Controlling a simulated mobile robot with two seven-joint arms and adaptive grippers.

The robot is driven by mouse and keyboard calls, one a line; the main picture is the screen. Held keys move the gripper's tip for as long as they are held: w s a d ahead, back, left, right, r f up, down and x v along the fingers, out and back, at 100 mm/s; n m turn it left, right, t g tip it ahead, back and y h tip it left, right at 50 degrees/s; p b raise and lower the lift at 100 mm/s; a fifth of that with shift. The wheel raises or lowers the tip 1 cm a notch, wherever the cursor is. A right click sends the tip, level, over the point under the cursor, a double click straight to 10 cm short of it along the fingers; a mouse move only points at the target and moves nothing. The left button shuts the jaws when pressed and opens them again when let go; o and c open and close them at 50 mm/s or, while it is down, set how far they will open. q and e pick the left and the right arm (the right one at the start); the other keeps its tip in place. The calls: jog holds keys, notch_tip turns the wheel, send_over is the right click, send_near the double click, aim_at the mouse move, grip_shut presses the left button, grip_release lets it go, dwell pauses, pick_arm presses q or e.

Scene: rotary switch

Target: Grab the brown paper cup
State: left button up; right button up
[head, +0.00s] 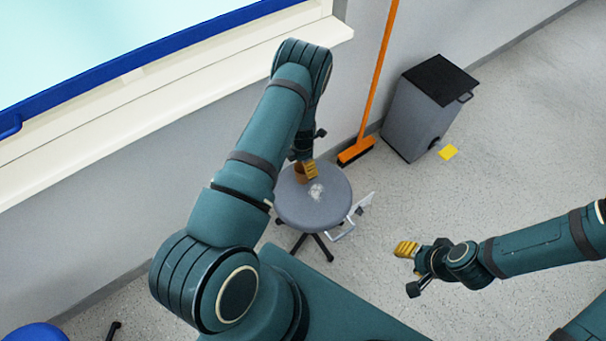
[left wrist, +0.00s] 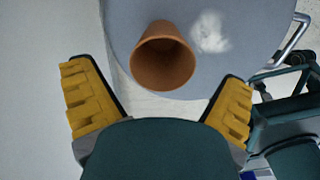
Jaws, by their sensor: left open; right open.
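The brown paper cup (left wrist: 163,58) stands on the grey round stool seat (left wrist: 208,82), close to its edge, with its dark open mouth facing the camera in the left wrist view. In the head view the cup (head: 299,175) shows as a small brown patch, partly covered by my gripper. My left gripper (head: 309,168) is open over the stool. In the left wrist view its yellow fingers (left wrist: 160,88) are spread wide, with the cup ahead between them, not gripped. My right gripper (head: 405,251) is open and empty above the floor at the right.
A whitish patch (head: 316,191) lies on the seat beside the cup. An orange broom (head: 358,150) leans by the wall, next to a grey bin (head: 428,110). A yellow piece (head: 448,152) lies on the floor. A window ledge runs along the wall behind my left arm.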

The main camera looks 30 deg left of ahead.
aim_at(303, 170)
pick_arm(q)
notch_tip(303, 170, down, 5)
jog(key=shift+d+r+b, duration=0.1)
jog(key=shift+b, duration=0.45)
jog(key=c, duration=0.7)
jog(key=shift+c, duration=0.2)
